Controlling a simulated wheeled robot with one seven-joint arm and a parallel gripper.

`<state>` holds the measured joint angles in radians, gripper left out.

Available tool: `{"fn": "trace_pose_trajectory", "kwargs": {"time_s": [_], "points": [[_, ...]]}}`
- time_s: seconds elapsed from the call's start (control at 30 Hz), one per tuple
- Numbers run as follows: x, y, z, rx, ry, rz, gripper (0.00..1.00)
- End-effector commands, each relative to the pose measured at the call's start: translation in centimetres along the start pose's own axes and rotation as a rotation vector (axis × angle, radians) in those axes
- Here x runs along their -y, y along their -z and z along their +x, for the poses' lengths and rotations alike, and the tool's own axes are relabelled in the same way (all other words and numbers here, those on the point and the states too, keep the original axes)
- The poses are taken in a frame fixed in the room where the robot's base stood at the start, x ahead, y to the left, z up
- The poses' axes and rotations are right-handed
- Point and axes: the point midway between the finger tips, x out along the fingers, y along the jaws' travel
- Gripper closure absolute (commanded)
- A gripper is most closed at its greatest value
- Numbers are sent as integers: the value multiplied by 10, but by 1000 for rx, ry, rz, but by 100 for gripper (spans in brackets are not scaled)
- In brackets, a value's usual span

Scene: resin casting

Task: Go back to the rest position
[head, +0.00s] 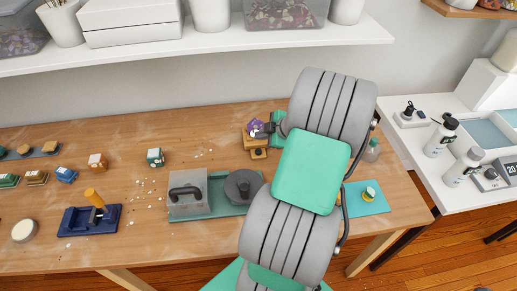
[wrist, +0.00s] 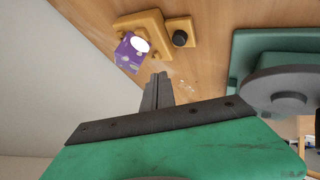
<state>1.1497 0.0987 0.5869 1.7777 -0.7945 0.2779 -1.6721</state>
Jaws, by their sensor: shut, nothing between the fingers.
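My gripper (wrist: 157,90) is shut with nothing between its fingers. In the wrist view its closed fingertips point at the wooden table, just beside a purple die (wrist: 131,53) with a bright white spot on it. The die rests at a yellow wooden block or stand (wrist: 145,22). In the head view my large grey and green arm covers the middle right of the table. The purple die (head: 255,126) shows just left of the arm, with the gripper end (head: 265,130) close to it, partly hidden.
A green tray (head: 226,208) holds a grey box with a handle (head: 188,195) and a round dark lidded pot (head: 243,186). A blue clamp-like tool (head: 90,219), dice and moulds lie on the left. A white shelf (head: 240,41) runs above the back. A teal mat (head: 368,200) lies right.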

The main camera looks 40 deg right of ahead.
Motion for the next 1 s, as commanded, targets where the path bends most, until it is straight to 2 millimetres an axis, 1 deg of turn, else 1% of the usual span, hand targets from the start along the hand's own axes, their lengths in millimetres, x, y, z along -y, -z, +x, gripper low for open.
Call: {"fn": "trace_pose_trajectory", "kwargs": {"time_s": [0.03, 0.1, 0.47, 0.57, 0.63, 0.67, 0.73, 0.77, 0.8, 0.9, 0.97, 1.0], "points": [[-4, 4, -5, 0, -1, 0, 100], [-6, 6, -8, 0, 0, 1, 100], [-6, 6, -8, 0, 1, 7, 100], [-5, 6, -8, 0, 2, 99, 100], [2, 6, -8, 2, 30, 259, 100], [8, 4, -8, 12, 53, 348, 100], [27, -8, -9, 75, 111, 584, 100], [40, -15, -10, 112, 141, 692, 100], [61, -22, -10, 166, 179, 829, 100], [107, -37, -19, 309, 245, 1117, 100], [130, -43, -27, 396, 266, 1260, 100], [142, -46, -35, 453, 271, 1345, 100]]}}
